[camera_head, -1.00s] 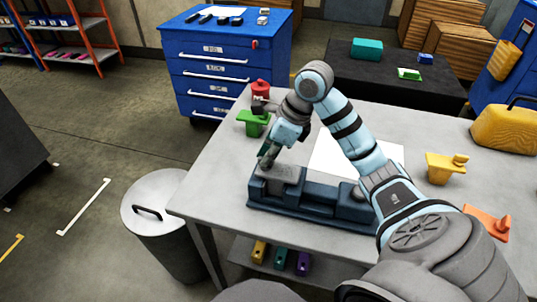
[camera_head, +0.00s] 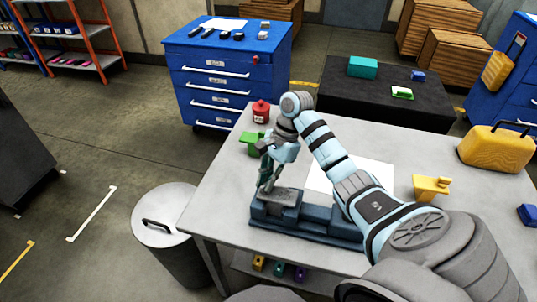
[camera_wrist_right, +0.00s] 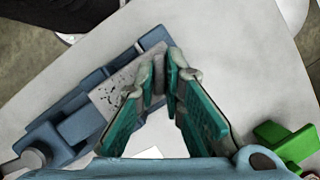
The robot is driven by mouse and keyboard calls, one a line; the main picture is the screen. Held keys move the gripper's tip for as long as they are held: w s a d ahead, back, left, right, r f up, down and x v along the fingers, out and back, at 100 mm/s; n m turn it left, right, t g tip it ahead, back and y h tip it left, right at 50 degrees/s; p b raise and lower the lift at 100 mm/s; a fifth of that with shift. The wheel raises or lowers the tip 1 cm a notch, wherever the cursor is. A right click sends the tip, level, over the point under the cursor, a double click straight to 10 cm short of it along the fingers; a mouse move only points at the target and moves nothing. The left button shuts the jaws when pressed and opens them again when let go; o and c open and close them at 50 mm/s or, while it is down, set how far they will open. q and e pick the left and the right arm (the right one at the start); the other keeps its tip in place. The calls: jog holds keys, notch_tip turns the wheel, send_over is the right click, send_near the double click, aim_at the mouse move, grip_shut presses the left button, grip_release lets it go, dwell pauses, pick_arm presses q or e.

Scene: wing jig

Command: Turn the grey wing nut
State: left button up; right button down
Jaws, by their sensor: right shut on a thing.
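The dark blue jig (camera_head: 312,222) stands on the grey table, with a grey plate (camera_head: 285,196) on its left end. My right gripper (camera_head: 264,188) points down at that end. In the right wrist view, the fingertips of my right gripper (camera_wrist_right: 162,75) are closed in on a small grey piece (camera_wrist_right: 159,72), which looks like the grey wing nut. The fingers hide most of it, so its turn angle cannot be told. The jig also shows in the wrist view (camera_wrist_right: 75,128), with its speckled grey plate beside the fingers. My left gripper is not in view.
A green bracket (camera_head: 252,143) and a red canister (camera_head: 261,111) stand behind my right gripper. A white sheet (camera_head: 375,173) lies behind the jig. A yellow bracket (camera_head: 430,187) and a yellow case (camera_head: 496,147) are at right. A grey bin (camera_head: 165,215) stands left of the table.

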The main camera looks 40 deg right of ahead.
jog(key=n+p, duration=0.1)
jog(key=n+g+p, duration=0.1)
jog(key=shift+r+n+p, duration=0.25)
jog(key=shift+n+p, duration=0.15)
jog(key=shift+w+f+n+g+p, duration=0.15)
jog(key=shift+n+g+p, duration=0.4)
jog(key=shift+n, duration=0.55)
jog(key=shift+n+h+p, duration=0.35)
jog(key=shift+n+h, duration=0.15)
jog(key=shift+n, duration=0.3)
jog(key=shift+f+g, duration=0.1)
jog(key=shift+g, duration=0.15)
jog(key=c, duration=1.7)
grip_release()
